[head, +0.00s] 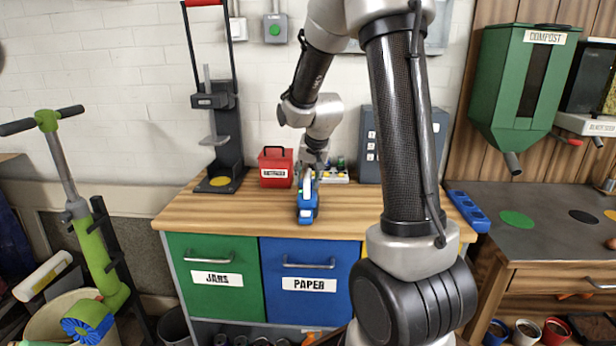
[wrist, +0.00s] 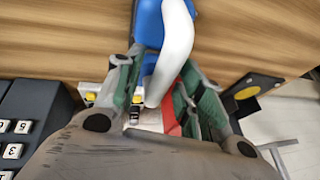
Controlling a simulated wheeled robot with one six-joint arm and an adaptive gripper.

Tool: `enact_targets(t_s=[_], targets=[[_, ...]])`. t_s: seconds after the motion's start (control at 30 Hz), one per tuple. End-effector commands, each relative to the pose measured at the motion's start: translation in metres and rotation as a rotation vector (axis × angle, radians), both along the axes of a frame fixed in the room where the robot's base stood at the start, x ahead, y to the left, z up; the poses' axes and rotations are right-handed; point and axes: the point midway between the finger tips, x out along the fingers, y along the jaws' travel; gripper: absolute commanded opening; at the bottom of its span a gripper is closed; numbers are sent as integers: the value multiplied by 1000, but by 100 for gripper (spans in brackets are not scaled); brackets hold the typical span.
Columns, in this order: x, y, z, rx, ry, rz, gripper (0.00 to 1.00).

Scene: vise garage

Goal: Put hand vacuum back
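The hand vacuum (head: 306,212) is blue with a white handle. In the wrist view, the white handle (wrist: 177,50) reaches in between my two green-padded fingers (wrist: 163,97), with the blue body (wrist: 147,25) beyond. The fingers stand apart, with gaps beside the handle. I cannot tell whether either one touches it. No holder for the vacuum can be made out with certainty.
A red box (head: 276,170) and a black upright press (head: 222,150) stand left of the vacuum. A grey keypad box (head: 370,150) is behind right. A blue strip (head: 467,211) lies at the worktop's right end. A green tool (head: 92,240) stands left. The front-left worktop is clear.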

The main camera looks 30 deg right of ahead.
Motion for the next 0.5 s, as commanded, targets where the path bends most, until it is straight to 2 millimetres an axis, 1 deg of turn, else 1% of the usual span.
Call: enact_targets(t_s=[0.13, 0.23, 0.37, 0.5], targets=[[0, 0, 4, 0, -2, 0, 38], [-4, 1, 15, 0, -4, 0, 38], [-15, 2, 40, -1, -7, 0, 38], [-29, 5, 69, -1, -6, 0, 38]])
